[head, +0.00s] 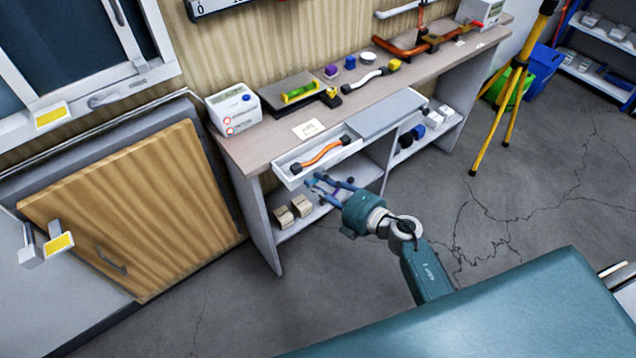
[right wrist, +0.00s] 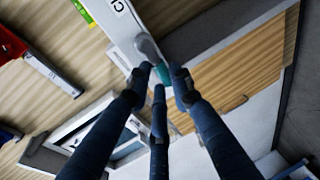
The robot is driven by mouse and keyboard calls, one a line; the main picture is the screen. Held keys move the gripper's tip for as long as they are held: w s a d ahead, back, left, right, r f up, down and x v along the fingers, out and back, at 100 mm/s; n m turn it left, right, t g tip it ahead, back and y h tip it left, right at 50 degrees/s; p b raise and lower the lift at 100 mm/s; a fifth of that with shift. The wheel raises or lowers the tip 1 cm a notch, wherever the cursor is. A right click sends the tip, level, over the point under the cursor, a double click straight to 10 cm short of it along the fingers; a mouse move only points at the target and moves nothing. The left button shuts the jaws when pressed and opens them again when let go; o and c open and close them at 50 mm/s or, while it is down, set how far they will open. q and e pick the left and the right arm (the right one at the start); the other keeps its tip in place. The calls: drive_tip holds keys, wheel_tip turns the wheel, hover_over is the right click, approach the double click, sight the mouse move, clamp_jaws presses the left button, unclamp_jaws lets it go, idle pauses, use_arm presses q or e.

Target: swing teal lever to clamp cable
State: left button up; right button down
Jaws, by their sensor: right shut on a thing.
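My right gripper (head: 322,186) is in front of the open white drawer (head: 288,177) of the workbench. In the right wrist view its fingertips (right wrist: 165,75) close around a small teal part (right wrist: 162,73), next to a grey rounded part (right wrist: 147,48). I cannot tell whether this is a handle or a lever. An orange cable (head: 322,156) with dark ends lies in the drawer. A white cable (head: 362,80) with dark ends lies on the bench top, beside a dark base with a yellow-green block (head: 300,92). No teal lever can be made out clearly on the bench. My left gripper is not in view.
The bench top (head: 260,147) also holds a white device (head: 233,108), small coloured blocks and an orange pipe frame (head: 408,46). A wooden cabinet door (head: 130,215) stands at left. A yellow tripod (head: 510,95) stands at right. The grey floor between is clear.

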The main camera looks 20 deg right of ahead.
drive_tip(key=c, duration=1.5)
unclamp_jaws()
drive_tip(key=shift+c, duration=0.2)
drive_tip(key=v, duration=1.2)
